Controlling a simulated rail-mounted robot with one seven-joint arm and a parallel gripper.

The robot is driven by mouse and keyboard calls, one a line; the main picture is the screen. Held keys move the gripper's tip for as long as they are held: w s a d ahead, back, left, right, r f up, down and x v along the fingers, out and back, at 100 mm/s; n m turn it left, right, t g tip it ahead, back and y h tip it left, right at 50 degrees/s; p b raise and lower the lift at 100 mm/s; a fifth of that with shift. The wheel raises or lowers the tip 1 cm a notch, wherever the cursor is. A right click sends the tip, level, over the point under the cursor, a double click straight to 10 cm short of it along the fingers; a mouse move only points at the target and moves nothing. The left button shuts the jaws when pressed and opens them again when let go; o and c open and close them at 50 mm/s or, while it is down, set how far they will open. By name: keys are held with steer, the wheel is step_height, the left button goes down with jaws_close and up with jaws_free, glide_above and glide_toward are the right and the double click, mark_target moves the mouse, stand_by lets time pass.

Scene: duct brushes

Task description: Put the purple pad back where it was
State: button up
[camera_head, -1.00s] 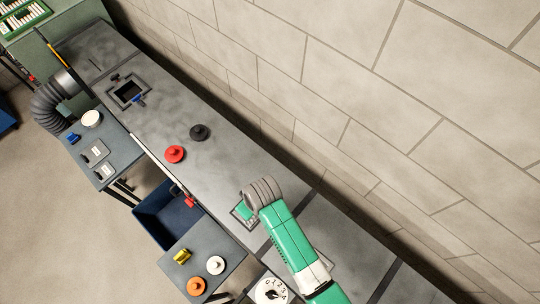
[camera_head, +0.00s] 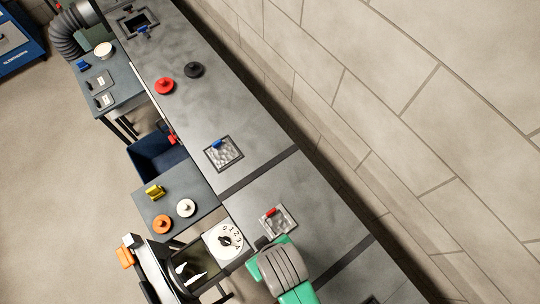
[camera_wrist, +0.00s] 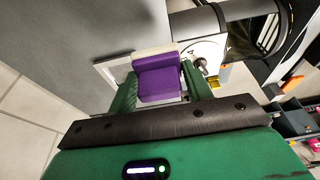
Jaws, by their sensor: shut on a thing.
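The purple pad (camera_wrist: 160,80) is between the two green fingers of my gripper (camera_wrist: 158,88) in the wrist view, with a pale strip along its far edge. My gripper is shut on it. A pale square frame (camera_wrist: 106,68) on a grey surface lies just beyond the pad; I cannot tell whether they touch. In the head view my green arm end (camera_head: 282,268) is at the bottom, beside the white numbered dial (camera_head: 224,241).
The grey duct carries a blue-handled hatch (camera_head: 223,153) and a red-handled hatch (camera_head: 277,221). A red knob (camera_head: 164,86) and black knob (camera_head: 194,70) stand farther up. A side table (camera_head: 176,188) holds yellow, white and orange pieces. The block wall runs along the right.

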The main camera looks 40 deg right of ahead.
steer(key=p, duration=0.1)
glide_above(250, 196)
steer(key=shift+s+f, duration=0.35)
steer(key=shift+f, duration=0.35)
steer(key=shift+s+f, duration=0.1)
steer(key=shift+f, duration=1.65)
steer(key=o, duration=0.9)
steer(key=shift+f, duration=0.15)
steer(key=p+v, duration=0.1)
steer(key=v, duration=1.1)
